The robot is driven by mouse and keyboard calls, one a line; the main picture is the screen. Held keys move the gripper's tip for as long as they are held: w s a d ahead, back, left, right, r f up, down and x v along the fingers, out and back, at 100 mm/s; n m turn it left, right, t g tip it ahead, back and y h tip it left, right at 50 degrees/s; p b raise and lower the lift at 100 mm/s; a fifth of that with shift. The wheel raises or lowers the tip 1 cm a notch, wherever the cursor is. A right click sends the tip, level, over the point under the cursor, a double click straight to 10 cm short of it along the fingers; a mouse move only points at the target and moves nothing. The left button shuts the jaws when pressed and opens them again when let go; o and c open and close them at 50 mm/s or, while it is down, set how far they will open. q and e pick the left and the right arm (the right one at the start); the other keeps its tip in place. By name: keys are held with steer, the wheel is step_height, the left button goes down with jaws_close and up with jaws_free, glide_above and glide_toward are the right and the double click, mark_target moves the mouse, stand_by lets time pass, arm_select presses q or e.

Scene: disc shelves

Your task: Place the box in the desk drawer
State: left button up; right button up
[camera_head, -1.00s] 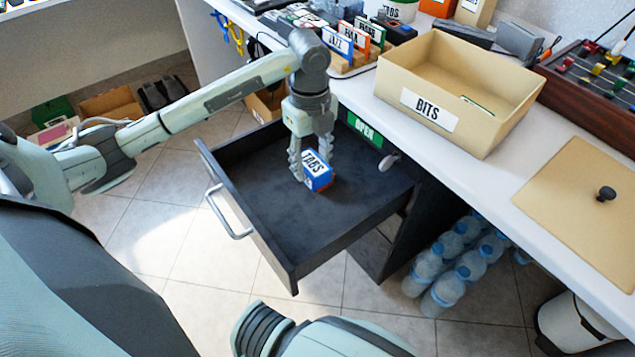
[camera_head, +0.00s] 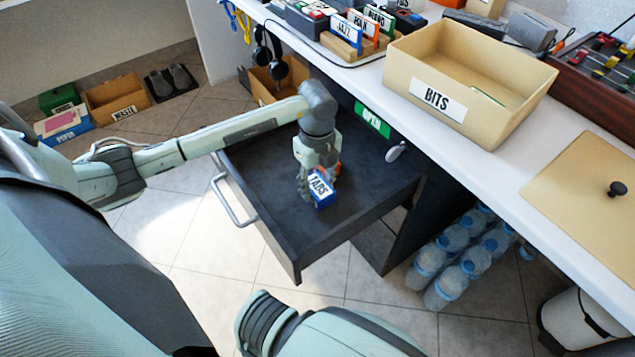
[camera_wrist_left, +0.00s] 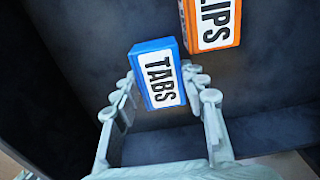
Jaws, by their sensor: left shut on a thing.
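The blue box labelled TABS (camera_head: 321,190) is between the fingers of my left gripper (camera_head: 318,186), inside the open dark desk drawer (camera_head: 262,220). In the left wrist view the box (camera_wrist_left: 157,76) sits at the fingertips (camera_wrist_left: 160,92), its label facing the camera. My left gripper is shut on it, low over the drawer floor; whether the box touches the floor I cannot tell. An orange box ending in LIPS (camera_wrist_left: 211,22) lies in the drawer just beyond it. My right gripper is not in view.
The desk top above the drawer holds a tan BITS bin (camera_head: 470,75) and a tan lid with a knob (camera_head: 590,195). Water bottles (camera_head: 455,265) stand under the desk. The drawer floor has free room around the boxes.

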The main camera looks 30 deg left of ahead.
mark_target(318, 186)
arm_select(q)
steer(key=shift+f, duration=0.2)
steer(key=o, duration=1.2)
steer(key=shift+r, duration=0.1)
steer(key=shift+c, duration=0.2)
steer(key=shift+r, duration=0.1)
step_height(318, 186, up, 12)
